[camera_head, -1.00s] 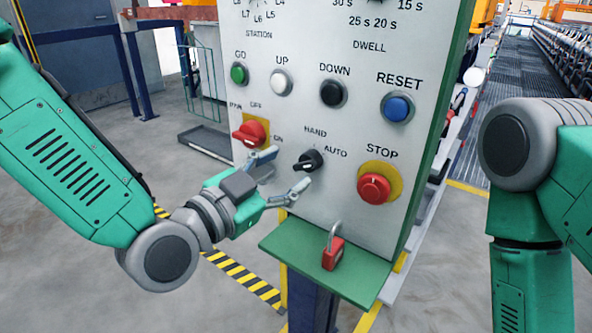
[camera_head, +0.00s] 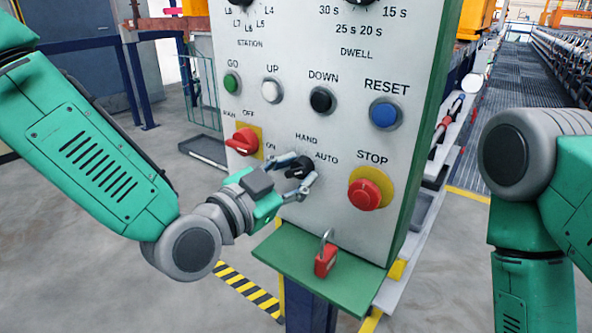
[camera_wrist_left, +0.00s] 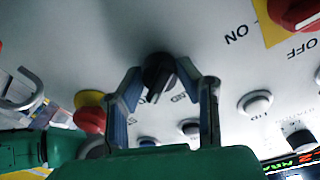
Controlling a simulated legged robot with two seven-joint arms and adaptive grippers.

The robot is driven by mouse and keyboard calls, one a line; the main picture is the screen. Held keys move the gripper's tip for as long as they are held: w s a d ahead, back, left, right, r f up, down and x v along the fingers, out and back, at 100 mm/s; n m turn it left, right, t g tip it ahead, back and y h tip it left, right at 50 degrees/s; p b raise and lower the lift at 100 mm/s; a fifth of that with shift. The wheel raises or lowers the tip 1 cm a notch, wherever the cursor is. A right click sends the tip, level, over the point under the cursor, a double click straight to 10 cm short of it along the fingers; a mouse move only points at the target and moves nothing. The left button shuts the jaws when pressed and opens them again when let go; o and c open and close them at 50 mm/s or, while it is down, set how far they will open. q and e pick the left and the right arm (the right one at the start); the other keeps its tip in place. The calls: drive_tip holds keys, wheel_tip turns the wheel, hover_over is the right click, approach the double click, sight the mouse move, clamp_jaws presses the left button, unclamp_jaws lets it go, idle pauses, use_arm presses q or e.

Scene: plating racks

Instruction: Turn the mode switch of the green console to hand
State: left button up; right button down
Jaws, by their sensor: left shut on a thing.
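The green console (camera_head: 437,120) has a pale front panel with labels. Its black mode switch (camera_head: 299,168) sits low on the panel, below the HAND and AUTO labels. My left gripper (camera_head: 300,172) is at the switch, its two fingers on either side of the knob. The wrist view shows the black knob (camera_wrist_left: 158,72) between the fingertips of my left gripper (camera_wrist_left: 168,82). The knob has a white mark, but which label it points at is hard to tell. My right gripper is out of view.
A red padlock (camera_head: 325,260) hangs at the green shelf (camera_head: 350,283) below. Several coloured buttons are above.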

use_arm(q)
drive_tip(key=shift+w+r, duration=0.15)
drive_tip(key=shift+r, duration=0.15)
drive_tip(key=shift+n, duration=0.5)
drive_tip(key=n+p, duration=0.1)
drive_tip(key=n, duration=0.3)
drive_tip(key=shift+w+r, duration=0.1)
drive_tip(key=n, duration=0.3)
drive_tip(key=shift+n+t, duration=0.3)
drive_tip(key=shift+n, duration=0.1)
drive_tip(key=shift+a+n+p, duration=0.1)
drive_tip(key=shift+n+p, duration=0.3)
drive_tip(key=shift+n, duration=1.2)
drive_tip(key=o, duration=1.1)
drive_tip(key=shift+o, duration=0.2)
drive_tip(key=shift+f, duration=0.3)
